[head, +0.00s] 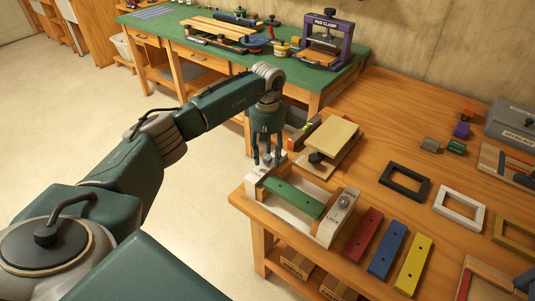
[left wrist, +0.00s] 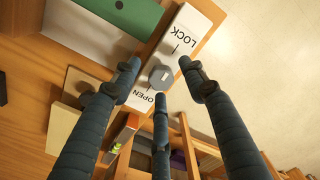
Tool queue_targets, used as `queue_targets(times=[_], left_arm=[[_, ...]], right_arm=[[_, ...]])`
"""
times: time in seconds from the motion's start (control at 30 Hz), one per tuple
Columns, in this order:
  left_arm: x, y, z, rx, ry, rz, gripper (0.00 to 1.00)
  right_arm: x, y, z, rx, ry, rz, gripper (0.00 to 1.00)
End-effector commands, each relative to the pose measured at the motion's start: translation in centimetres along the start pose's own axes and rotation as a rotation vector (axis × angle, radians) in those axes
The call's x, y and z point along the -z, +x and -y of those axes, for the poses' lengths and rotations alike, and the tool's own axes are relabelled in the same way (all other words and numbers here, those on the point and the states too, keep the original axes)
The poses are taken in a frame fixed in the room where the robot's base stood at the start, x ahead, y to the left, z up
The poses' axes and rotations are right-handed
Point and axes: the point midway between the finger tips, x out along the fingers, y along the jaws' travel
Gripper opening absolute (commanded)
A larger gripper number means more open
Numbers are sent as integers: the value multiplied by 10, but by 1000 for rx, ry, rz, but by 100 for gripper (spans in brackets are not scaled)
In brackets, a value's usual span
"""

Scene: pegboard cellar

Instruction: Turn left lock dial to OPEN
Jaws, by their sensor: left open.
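The left lock dial (left wrist: 160,77) is a small grey knob on a white block, seen in the left wrist view between the words LOCK and OPEN. Which word it points at is hard to tell. In the head view the dial is mostly hidden by my fingers. My left gripper (head: 266,160) is open, its fingers pointing down over the left end of the white fixture (head: 320,236). In the left wrist view its three fingertips (left wrist: 159,76) are spread around the dial; contact is not clear. My right gripper is not in view.
A green bar (head: 292,198) lies across the fixture, with the right dial (head: 344,202) at its other end. A beige block (head: 333,137) stands behind. Red (head: 363,236), blue (head: 387,250) and yellow (head: 413,264) bars lie to the right. Open floor is left of the bench.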

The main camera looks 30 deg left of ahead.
Motion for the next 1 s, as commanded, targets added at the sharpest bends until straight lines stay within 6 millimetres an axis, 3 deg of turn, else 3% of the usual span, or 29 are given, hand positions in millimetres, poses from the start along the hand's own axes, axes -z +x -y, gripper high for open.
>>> queue_targets(times=[0.03,0.23,0.67,1.0], left_arm=[[0,0,0,0,0,0,37],[-1,0,0,1,0,2,0],[-3,1,0,3,-29,7,0],[-4,2,-1,6,-238,7,0]], right_arm=[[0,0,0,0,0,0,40],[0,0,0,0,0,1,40],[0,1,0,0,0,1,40],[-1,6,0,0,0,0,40]])
